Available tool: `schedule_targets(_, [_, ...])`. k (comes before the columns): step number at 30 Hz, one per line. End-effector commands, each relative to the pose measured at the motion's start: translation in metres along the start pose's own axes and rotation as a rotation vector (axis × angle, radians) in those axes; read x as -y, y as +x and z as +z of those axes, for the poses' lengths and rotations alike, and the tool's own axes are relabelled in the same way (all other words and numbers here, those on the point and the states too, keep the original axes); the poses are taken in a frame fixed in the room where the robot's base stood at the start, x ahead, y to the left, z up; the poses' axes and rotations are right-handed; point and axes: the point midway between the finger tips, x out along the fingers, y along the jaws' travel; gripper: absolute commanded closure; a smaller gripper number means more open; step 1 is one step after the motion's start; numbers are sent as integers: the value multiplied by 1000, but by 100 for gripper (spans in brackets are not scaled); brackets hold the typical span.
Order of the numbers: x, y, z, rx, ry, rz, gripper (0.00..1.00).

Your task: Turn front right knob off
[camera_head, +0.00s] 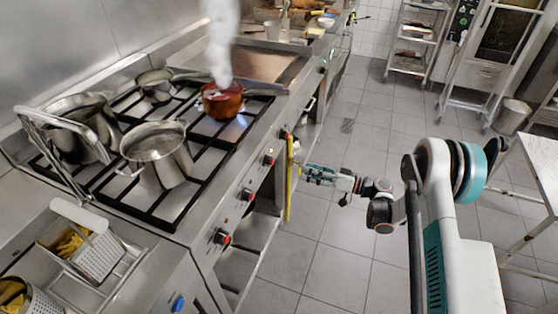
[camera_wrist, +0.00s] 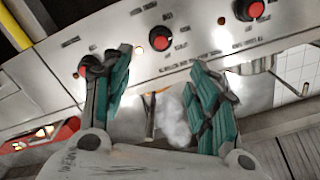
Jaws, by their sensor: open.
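The stove front panel (camera_head: 238,212) carries a row of red-and-black knobs. The nearest knob (camera_head: 222,237) is at the lower end, then a second knob (camera_head: 247,195), a third knob (camera_head: 268,160) and a far knob (camera_head: 285,134). My gripper (camera_head: 306,172) is open and empty, in front of the panel near its far end. In the wrist view, one knob (camera_wrist: 160,38) lies just beyond the gap between my open fingers (camera_wrist: 162,68). Another knob (camera_wrist: 248,8) is at the upper right. A third knob (camera_wrist: 87,68) is partly hidden by the left finger. Contact is not visible.
A steaming copper pan (camera_head: 222,102) sits over a blue flame. Steel pots (camera_head: 157,150) stand on other burners. A yellow bar (camera_head: 290,182) stands close to my gripper. Fryer baskets (camera_head: 94,248) are at lower left. The tiled floor (camera_head: 325,245) is mostly clear.

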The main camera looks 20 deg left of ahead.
Motion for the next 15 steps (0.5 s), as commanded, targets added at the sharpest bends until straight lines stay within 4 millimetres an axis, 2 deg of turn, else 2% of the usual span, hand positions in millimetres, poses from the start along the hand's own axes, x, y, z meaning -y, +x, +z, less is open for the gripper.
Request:
schedule_targets(5, [0, 20, 2, 1, 0, -3, 46])
schedule_targets(15, [0, 85, 3, 2, 1, -3, 46])
